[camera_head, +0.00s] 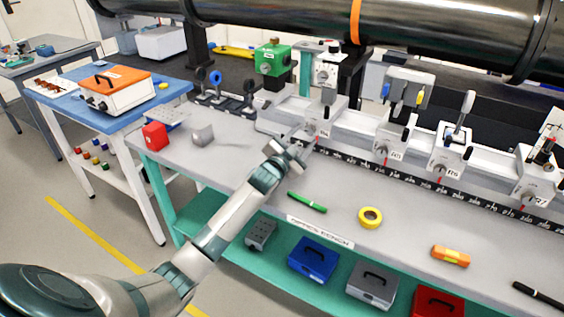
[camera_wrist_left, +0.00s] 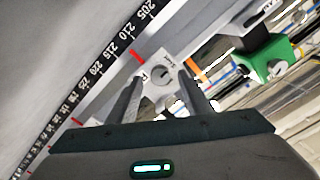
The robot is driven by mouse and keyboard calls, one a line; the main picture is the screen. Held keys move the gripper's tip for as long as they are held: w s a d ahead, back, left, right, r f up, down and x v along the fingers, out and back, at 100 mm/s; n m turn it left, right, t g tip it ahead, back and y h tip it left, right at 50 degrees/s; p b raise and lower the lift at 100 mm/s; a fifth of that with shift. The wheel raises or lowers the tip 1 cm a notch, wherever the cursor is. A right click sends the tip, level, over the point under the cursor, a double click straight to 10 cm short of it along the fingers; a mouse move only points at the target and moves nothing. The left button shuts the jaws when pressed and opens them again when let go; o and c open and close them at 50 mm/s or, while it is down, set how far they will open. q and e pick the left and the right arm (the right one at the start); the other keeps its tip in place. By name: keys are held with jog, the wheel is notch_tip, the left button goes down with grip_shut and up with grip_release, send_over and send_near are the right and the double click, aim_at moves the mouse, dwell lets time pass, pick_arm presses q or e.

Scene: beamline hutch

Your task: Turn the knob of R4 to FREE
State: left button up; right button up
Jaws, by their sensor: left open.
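The R4 carriage (camera_head: 325,128) sits on the rail at the back of the bench, its label partly visible. My left gripper (camera_head: 299,147) reaches up to its front from the lower left. Its hand hides the R4 knob in the head view. In the left wrist view the round knob (camera_wrist_left: 162,73) with a dark slot shows on the pale carriage face. The open left fingers (camera_wrist_left: 162,84) lie on either side of the knob in the picture. I cannot tell whether they touch it. The FREE marking is not readable. My right gripper is not in view.
Carriages R5 (camera_head: 388,152), R6 (camera_head: 447,168) and R7 (camera_head: 532,190) stand further right on the rail. A green pen (camera_head: 307,202), yellow tape roll (camera_head: 370,217) and orange level (camera_head: 451,256) lie on the bench.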

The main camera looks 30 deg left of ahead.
pick_arm(q)
jog(key=s+b, duration=0.1)
jog(key=s, duration=1.3)
jog(key=shift+s+b, duration=0.15)
jog(key=shift+b, duration=0.15)
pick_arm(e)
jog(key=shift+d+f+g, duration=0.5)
pick_arm(q)
jog(key=shift+f, duration=0.1)
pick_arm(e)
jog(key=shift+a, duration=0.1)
